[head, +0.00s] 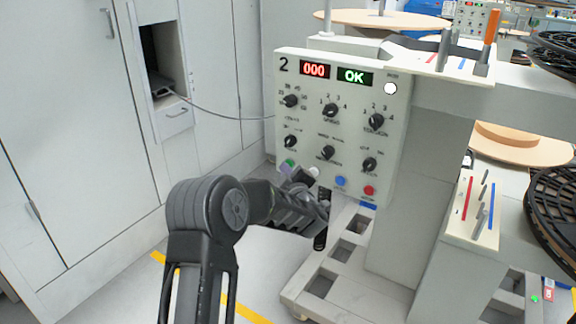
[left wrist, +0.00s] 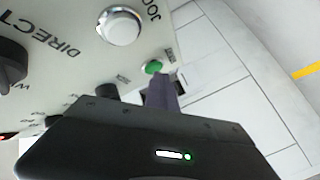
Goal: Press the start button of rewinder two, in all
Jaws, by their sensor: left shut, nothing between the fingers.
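Rewinder two's control panel (head: 345,105) carries a black "2", a red "000" display (head: 315,69) and a green "OK" display (head: 354,76). Along its lower edge is a row of buttons: green (head: 289,163), white (head: 313,172), blue (head: 340,181) and red (head: 369,190). My left gripper (head: 291,174) is shut and empty, at the panel's lower left corner by the green button. In the left wrist view, the fingertips (left wrist: 162,90) are close to the green button (left wrist: 153,67); whether they touch is unclear. The button's label is not readable.
Several black knobs (head: 330,110) sit above the buttons. In the left wrist view, the white button (left wrist: 119,27) marked JOG is near the green one. A grey cable (head: 225,115) runs from the wall cabinet (head: 75,110) to the panel. Floor shows left of the machine.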

